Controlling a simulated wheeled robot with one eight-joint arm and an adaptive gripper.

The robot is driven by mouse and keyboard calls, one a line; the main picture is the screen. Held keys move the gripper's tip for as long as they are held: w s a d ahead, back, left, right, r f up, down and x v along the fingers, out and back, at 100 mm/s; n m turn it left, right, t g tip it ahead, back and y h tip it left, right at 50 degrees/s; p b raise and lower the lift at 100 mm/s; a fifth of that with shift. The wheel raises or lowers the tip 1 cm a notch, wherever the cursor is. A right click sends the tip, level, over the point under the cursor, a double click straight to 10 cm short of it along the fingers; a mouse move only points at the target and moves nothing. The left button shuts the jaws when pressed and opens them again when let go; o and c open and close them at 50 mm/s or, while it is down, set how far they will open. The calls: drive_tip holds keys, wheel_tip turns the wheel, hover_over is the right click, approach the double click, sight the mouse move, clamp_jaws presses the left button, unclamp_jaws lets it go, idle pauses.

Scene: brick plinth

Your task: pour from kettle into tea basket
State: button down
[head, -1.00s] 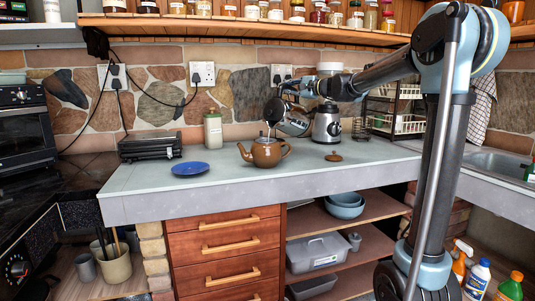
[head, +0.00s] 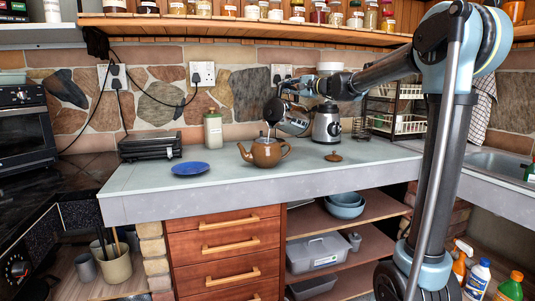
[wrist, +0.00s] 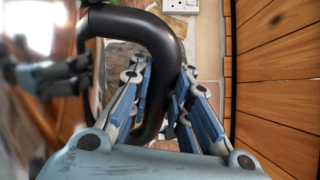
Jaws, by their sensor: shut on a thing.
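The kettle (head: 276,109), dark and shiny, is held tilted in the air just above the brown teapot (head: 265,155), its lower end over the teapot's open top. A thin pale streak shows between them; I cannot tell whether it is water. The tea basket cannot be made out; the teapot's inside is hidden. The teapot stands upright on the counter, spout to the left. My gripper (head: 308,90) is shut on the kettle's black handle. The wrist view shows this curved handle (wrist: 161,45) between my blue fingers. The brown teapot lid (head: 333,157) lies on the counter, right of the teapot.
A blue plate (head: 190,168) lies left of the teapot on the grey counter (head: 220,184). Behind are a toaster-like appliance (head: 150,147), a pale green canister (head: 213,130) and a blender (head: 326,124). A wooden shelf with jars runs above. The front counter strip is clear.

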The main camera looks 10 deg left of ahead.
drive_tip(key=shift+n, duration=0.8)
drive_tip(key=shift+s+a+r, duration=0.25)
drive_tip(key=shift+s+a, duration=0.05)
drive_tip(key=shift+s, duration=0.35)
drive_tip(key=shift+s+a+r, duration=0.25)
drive_tip(key=shift+s+a, duration=0.1)
drive_tip(key=shift+s, duration=0.25)
drive_tip(key=shift+s+a+r, duration=0.25)
drive_tip(key=shift+s+a, duration=0.05)
drive_tip(key=shift+s, duration=0.35)
idle(5.3)
